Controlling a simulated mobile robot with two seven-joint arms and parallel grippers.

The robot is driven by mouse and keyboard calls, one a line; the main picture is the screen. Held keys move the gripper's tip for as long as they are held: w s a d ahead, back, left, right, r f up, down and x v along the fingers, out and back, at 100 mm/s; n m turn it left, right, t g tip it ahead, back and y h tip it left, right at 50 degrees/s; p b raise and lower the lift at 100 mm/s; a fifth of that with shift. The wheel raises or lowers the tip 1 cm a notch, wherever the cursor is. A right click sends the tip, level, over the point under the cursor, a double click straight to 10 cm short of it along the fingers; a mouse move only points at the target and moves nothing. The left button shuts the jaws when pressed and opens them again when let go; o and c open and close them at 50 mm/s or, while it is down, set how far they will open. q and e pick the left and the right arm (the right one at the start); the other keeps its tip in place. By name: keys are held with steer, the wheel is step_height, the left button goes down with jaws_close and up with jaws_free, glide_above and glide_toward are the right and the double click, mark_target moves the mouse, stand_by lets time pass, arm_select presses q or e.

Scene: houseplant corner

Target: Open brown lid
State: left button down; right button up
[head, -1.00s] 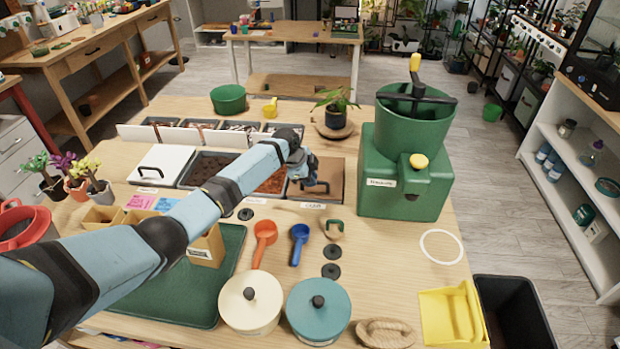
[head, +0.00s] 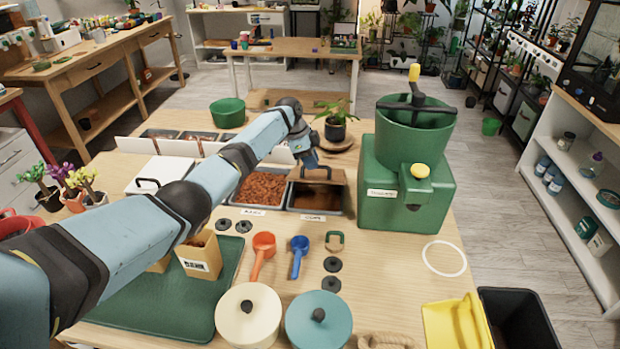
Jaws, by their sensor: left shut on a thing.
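The brown lid (head: 332,177) is tilted up at the back of the right front bin (head: 315,216). The bin's dark brown contents show in front of it. My left gripper (head: 312,168) is shut on the lid near its dark handle, with the arm reaching in from the left. The gripper hides part of the lid and its handle. My right gripper is out of view.
A bin of reddish-brown chips (head: 262,188) is open on the left, beside a white lid (head: 165,170). A green machine (head: 405,190) stands close on the right. A potted plant (head: 335,125) stands just behind the lid.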

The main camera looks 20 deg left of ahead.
arm_select(q)
steer(key=shift+w+a+r+b, duration=0.2)
steer(key=shift+w+r+b, duration=0.3)
steer(key=shift+w+r, duration=0.1)
steer(key=shift+w+a+r+b, duration=0.15)
steer(key=shift+w+r+b, duration=0.35)
steer(key=shift+w, duration=0.05)
steer(key=c, duration=1.5)
jaws_free()
steer(key=shift+f, duration=0.1)
steer(key=o, duration=0.4)
steer(key=shift+w+f, duration=0.15)
steer(key=shift+c, duration=0.2)
steer(key=shift+w+f, duration=0.1)
steer(key=shift+w, duration=0.05)
steer(key=shift+r, duration=0.25)
steer(key=v, duration=1.3)
steer(key=shift+r, duration=0.4)
steer(key=shift+a, duration=0.1)
